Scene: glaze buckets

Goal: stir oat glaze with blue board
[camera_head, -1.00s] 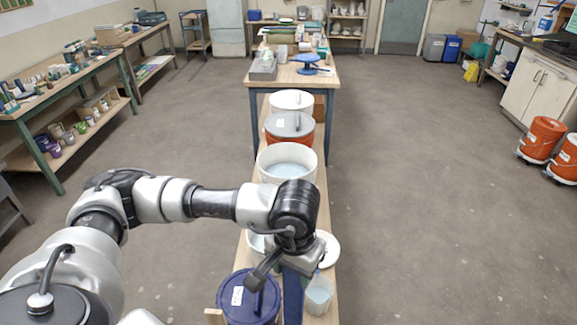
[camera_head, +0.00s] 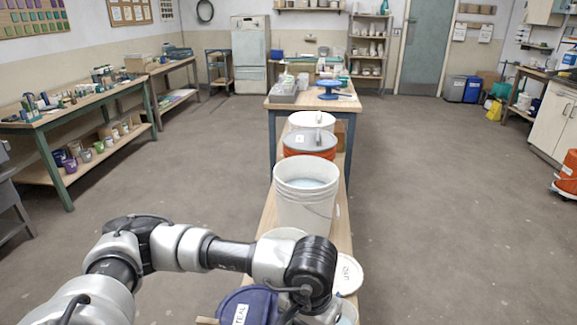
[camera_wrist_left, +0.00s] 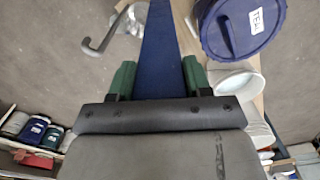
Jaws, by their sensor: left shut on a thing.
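My left gripper (camera_wrist_left: 157,78) is shut on the blue board (camera_wrist_left: 160,45), which sits between its green fingers in the left wrist view. In the head view the wrist hangs over the near end of the bench and the board is hardly visible. A white open bucket (camera_head: 307,205) with pale blue liquid stands beyond my arm. Another white bucket rim (camera_head: 283,234) is mostly hidden behind my arm. A white lid (camera_head: 349,272) with small lettering lies right of my wrist. I cannot tell for sure which bucket holds oat glaze. My right gripper is not in view.
A dark blue lidded bucket marked TEAL (camera_head: 243,305) stands close left of my wrist. A grey-lidded orange bucket (camera_head: 310,143) and a white bucket (camera_head: 312,121) stand farther along the narrow bench (camera_head: 343,225).

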